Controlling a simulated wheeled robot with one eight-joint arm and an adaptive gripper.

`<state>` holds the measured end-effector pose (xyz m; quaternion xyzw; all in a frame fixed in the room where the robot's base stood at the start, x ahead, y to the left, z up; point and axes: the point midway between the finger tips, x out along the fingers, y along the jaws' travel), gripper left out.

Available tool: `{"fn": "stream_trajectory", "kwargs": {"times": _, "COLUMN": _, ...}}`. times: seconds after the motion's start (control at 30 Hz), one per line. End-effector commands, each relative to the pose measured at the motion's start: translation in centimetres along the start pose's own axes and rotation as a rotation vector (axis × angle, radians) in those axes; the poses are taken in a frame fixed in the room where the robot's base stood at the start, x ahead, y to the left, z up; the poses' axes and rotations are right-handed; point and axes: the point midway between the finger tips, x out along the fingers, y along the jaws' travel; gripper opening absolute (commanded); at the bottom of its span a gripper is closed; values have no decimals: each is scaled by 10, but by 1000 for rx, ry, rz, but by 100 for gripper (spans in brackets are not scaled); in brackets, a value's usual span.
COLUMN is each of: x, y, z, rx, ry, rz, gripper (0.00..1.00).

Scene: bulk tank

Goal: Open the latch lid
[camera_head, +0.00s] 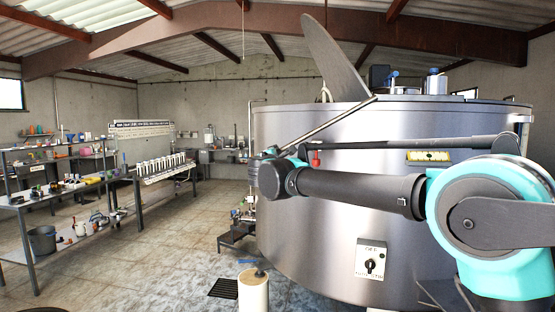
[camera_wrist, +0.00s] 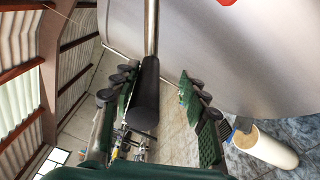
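The lid (camera_head: 335,57), a grey disc, stands steeply raised above the top of the large steel tank (camera_head: 330,225). A thin metal rod (camera_head: 338,122) slopes from the tank's top rim down to my gripper (camera_head: 266,156). In the wrist view, the rod (camera_wrist: 151,28) ends in a black handle (camera_wrist: 145,98) lying between the two fingers of my gripper (camera_wrist: 158,73). The fingers are spread. The handle is close to the left finger, with a clear gap to the right finger; contact cannot be told. The lid's hinge is partly hidden by the tank rim.
A red knob (camera_head: 316,158) and a yellow label (camera_head: 428,156) are on the tank wall near my arm. A control box (camera_head: 370,258) is lower down. A cream cylinder (camera_head: 254,291) stands on the floor below. Workbenches (camera_head: 60,200) are at left, with open floor between.

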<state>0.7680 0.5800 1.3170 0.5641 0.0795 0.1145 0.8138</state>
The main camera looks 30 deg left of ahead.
Motion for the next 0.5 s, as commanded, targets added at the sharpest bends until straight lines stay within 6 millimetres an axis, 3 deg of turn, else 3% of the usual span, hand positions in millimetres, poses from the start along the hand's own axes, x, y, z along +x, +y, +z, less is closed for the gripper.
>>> {"fn": "stream_trajectory", "kwargs": {"times": 0.27, "x": -3, "y": 0, "z": 0, "rx": 0, "ry": 0, "rz": 0, "gripper": 43}}
{"fn": "stream_trajectory", "kwargs": {"times": 0.5, "x": -37, "y": 0, "z": -1, "rx": 0, "ry": 3, "rz": 1, "gripper": 43}}
